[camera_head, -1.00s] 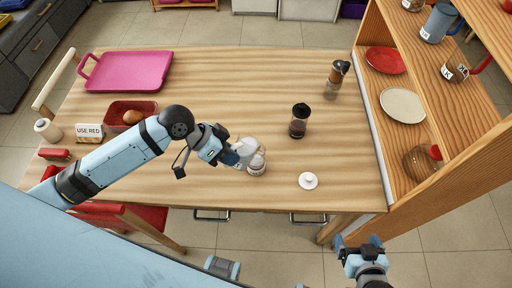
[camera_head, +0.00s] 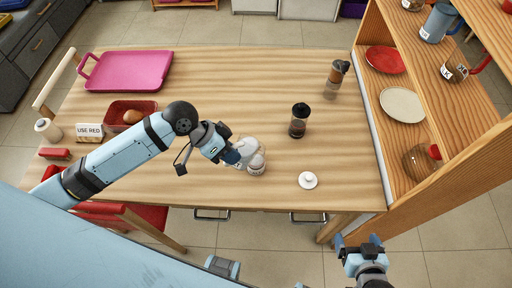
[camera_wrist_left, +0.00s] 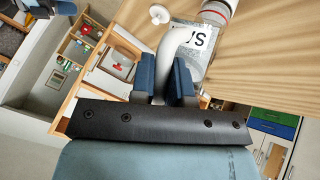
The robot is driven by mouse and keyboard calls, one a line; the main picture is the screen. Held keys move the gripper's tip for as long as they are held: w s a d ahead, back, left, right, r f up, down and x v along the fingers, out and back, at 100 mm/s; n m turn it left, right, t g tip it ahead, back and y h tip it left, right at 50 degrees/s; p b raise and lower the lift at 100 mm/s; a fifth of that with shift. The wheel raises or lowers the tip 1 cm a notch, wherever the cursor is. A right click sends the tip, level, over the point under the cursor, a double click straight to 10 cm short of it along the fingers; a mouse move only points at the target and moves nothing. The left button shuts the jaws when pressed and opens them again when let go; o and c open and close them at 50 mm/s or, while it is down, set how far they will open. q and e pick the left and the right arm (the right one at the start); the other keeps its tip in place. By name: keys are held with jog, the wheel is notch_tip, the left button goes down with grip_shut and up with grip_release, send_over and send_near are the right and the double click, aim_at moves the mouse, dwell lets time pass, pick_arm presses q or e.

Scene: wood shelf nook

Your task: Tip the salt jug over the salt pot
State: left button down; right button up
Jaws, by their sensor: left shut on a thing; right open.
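My left gripper (camera_head: 236,155) is shut on the white handle of the salt jug (camera_head: 247,145), over the front middle of the table. In the left wrist view the handle runs between the fingers (camera_wrist_left: 166,84), and the jug's label (camera_wrist_left: 194,42) shows the letters "SA". The jug looks tilted and is right by the top of the salt pot (camera_head: 257,167). The pot also shows at the top of the left wrist view (camera_wrist_left: 217,11). I cannot tell whether salt is flowing. My right gripper (camera_head: 359,241) is open and empty off the table's front right.
A white lid (camera_head: 308,180) lies right of the pot. A pink tray (camera_head: 130,71) and red bin (camera_head: 118,126) are left. A wooden shelf (camera_head: 440,130) borders the right.

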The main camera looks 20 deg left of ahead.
pick_arm(q)
jog(key=shift+w+d+g, duration=0.15)
jog(key=shift+w+g, duration=0.15)
dwell(1.1)
jog(key=shift+w+d+r+n+g+y+p, duration=0.15)
jog(key=shift+w+r+n+g+y+p, duration=0.3)
jog(key=shift+r+g+p, duration=0.25)
dwell(1.8)
jog(key=shift+w+d+f+n+g+y+b, duration=0.15)
jog(key=shift+w+f+n+g+y+b, duration=0.15)
jog(key=shift+g, duration=0.4)
dwell(2.1)
jog(key=shift+w+d+r+g, duration=0.1)
jog(key=shift+w+r+g, duration=0.05)
jog(key=shift+r+g, duration=0.15)
dwell(1.0)
